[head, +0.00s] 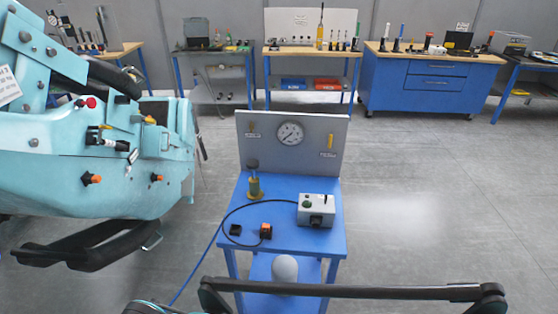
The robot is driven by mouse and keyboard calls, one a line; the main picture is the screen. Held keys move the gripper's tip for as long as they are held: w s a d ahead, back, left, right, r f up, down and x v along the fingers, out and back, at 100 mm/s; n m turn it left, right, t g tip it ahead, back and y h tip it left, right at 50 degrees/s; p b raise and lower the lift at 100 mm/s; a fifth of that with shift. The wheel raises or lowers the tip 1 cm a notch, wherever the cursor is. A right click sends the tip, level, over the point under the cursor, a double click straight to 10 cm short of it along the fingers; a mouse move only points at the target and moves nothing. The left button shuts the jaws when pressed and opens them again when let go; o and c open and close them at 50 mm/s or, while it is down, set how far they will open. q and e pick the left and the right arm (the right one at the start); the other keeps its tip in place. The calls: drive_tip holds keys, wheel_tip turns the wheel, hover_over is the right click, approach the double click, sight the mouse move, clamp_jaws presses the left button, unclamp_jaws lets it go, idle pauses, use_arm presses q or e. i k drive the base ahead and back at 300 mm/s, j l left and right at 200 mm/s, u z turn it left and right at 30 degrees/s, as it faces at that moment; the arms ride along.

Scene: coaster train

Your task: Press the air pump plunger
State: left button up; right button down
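The air pump (254,187) stands upright at the left rear of a small blue table (285,242) in the head view. It has a yellowish base and body. A dark round knob (253,163) tops its plunger and stands clear above the body. Nothing touches the knob. A grey panel behind the pump carries a round white dial gauge (290,133). Neither of my grippers can be made out in this view.
A grey control box (316,210), a black cable and a small orange-black part (266,231) share the tabletop. A teal coaster car (95,150) stands at left. A dark bar (350,291) crosses the lower foreground. Open floor (430,210) lies at right; workbenches line the back.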

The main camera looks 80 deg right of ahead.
sight(252, 164)
drive_tip(key=z, duration=0.4)
drive_tip(key=i+j+z, duration=0.1)
drive_tip(key=z, duration=0.3)
drive_tip(key=i+z, duration=0.1)
drive_tip(key=z, duration=0.3)
drive_tip(key=j+z, duration=0.15)
drive_tip(key=z, duration=0.25)
